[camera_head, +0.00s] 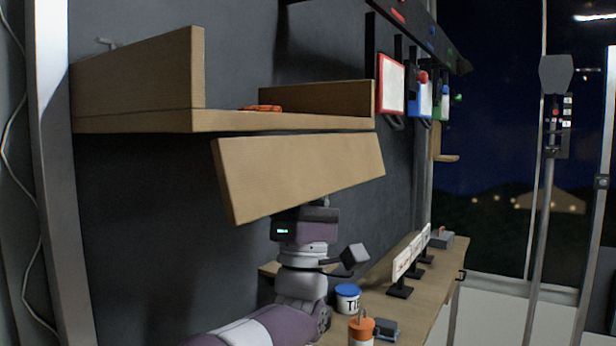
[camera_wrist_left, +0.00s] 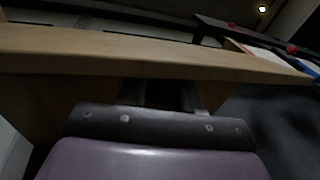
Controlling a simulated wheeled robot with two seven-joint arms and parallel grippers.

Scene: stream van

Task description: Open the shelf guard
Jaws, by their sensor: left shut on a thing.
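The shelf guard (camera_head: 300,172) is a light wooden board at the front of the wall shelf (camera_head: 280,121). In the head view it hangs below the shelf's front edge, tilted outward. My left gripper (camera_head: 312,205) reaches up from below to the guard's lower edge and is shut on it; the fingertips are mostly hidden by the board. In the left wrist view the fingers (camera_wrist_left: 168,95) meet the pale wooden guard (camera_wrist_left: 150,56), which spans the picture. My right gripper is out of view.
An orange item (camera_head: 260,108) lies on the shelf. Below, the counter (camera_head: 428,290) holds a blue-lidded tub (camera_head: 347,298), an orange-topped bottle (camera_head: 361,329) and small signs (camera_head: 402,267). Framed items (camera_head: 391,84) hang right of the shelf. A pole (camera_head: 545,190) stands farther right.

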